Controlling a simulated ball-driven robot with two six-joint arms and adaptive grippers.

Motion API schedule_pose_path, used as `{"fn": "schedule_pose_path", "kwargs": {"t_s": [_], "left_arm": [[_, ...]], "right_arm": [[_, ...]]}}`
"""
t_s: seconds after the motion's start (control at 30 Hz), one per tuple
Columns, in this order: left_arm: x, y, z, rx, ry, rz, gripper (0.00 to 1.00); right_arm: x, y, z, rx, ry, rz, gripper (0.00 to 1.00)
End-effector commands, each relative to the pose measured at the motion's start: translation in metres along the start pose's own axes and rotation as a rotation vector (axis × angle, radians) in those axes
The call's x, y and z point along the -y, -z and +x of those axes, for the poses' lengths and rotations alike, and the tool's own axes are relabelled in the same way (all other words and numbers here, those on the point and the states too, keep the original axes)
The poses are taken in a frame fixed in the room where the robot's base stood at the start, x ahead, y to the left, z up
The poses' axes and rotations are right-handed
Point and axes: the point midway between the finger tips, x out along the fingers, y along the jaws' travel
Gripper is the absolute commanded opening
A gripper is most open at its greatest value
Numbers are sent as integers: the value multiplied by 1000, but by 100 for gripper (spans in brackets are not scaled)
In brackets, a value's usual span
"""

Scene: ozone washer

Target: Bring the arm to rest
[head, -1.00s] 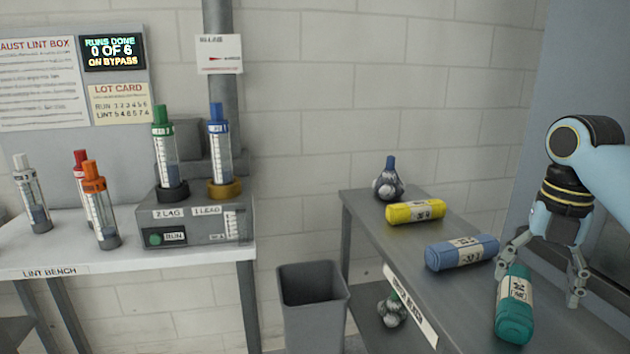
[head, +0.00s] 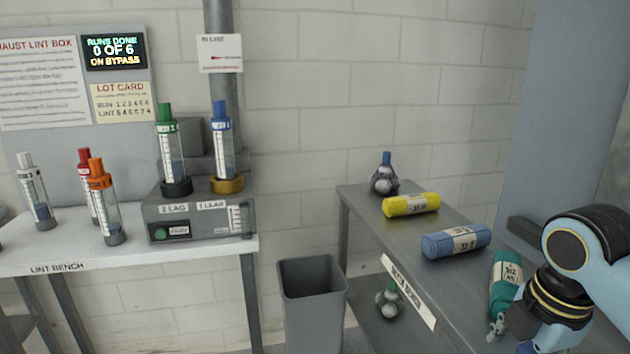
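My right arm comes in from the lower right in the head view. Its gripper (head: 508,338) is low at the right, beside the near end of the teal roll (head: 506,277). Most of its fingers are cut off by the bottom edge or hidden behind its own wrist, so I cannot tell if it is open or shut. The teal roll lies on the grey shelf table (head: 357,198), partly hidden by the arm. My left gripper is out of view.
The lint bench (head: 130,265) at left holds several capped tubes and a grey run unit (head: 200,217).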

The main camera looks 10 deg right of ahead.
Motion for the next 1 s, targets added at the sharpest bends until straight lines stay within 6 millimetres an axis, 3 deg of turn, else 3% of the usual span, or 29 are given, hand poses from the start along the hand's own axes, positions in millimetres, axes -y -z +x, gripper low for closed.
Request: {"fn": "schedule_pose_path", "kwargs": {"t_s": [0.1,0.2,0.4,0.73,1.0], "left_arm": [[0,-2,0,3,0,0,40],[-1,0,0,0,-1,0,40],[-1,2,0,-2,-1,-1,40],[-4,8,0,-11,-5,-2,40],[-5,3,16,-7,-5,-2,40]], "right_arm": [[43,21,5,-8,-41,337,79],[69,32,2,-22,-78,602,79],[103,42,-10,-54,-126,980,79],[143,48,-35,-113,-180,1453,79],[139,44,56,-85,-155,1457,79]]}}
